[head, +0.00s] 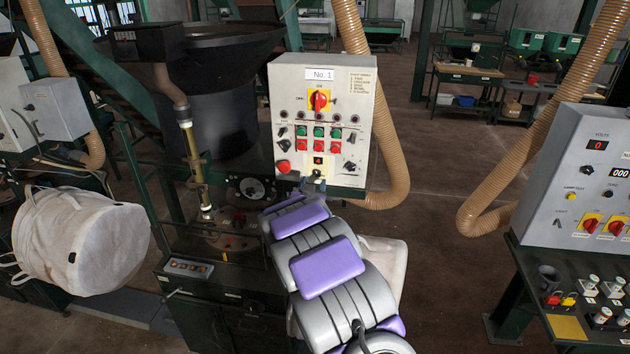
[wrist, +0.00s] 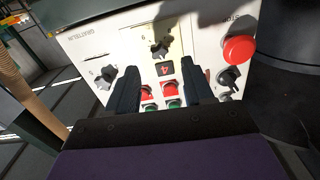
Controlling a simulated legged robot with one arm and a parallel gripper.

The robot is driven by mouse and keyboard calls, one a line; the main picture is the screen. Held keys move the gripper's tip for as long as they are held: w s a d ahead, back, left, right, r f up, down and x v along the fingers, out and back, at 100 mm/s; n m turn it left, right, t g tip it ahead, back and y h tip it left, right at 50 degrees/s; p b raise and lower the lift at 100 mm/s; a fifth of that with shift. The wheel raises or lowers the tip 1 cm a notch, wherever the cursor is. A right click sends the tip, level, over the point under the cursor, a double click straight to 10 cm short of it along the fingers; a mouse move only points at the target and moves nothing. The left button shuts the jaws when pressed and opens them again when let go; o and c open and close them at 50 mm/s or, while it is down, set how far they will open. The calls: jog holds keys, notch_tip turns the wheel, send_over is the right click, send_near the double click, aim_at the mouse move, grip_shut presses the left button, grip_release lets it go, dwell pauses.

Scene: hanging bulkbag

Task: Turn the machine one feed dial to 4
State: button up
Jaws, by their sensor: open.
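The machine one panel (head: 345,90) is a pale box labelled No. 1, standing upright in the head view. The feed dial (wrist: 162,46) is a dark star-shaped knob, shown upside down in the wrist view. Beside it a small black display (wrist: 165,69) shows a red digit that looks like 4. My gripper (wrist: 160,65) is open and empty. Its two dark fingers flank the display, with the dial just past the tips and between their lines. In the head view my arm mostly hides the gripper.
A red stop button (wrist: 240,49) and a black switch (wrist: 229,76) sit on one side of the dial. Another black knob (wrist: 105,74) sits on the other. Red push buttons (wrist: 169,88) lie between my fingers. A beige hose (head: 385,130) hangs right of the panel.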

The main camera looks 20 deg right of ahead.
jog(key=v, duration=1.1)
jog(key=shift+a, duration=0.25)
jog(key=shift+f, duration=0.1)
jog(key=s+a+f+n+g+y+b, duration=0.45)
jog(key=s+a+g+y, duration=0.4)
jog(key=s+a, duration=0.65)
jog(key=s+d+f+n+g+b, duration=0.1)
jog(key=s+g, duration=0.3)
jog(key=s, duration=1.3)
jog(key=s+d+f+n+g+y+b, duration=0.1)
jog(key=s+g, duration=0.3)
jog(key=s, duration=1.2)
jog(key=shift+s+n+b, duration=0.4)
jog(key=shift+n+b, duration=0.05)
jog(key=shift+b, duration=0.3)
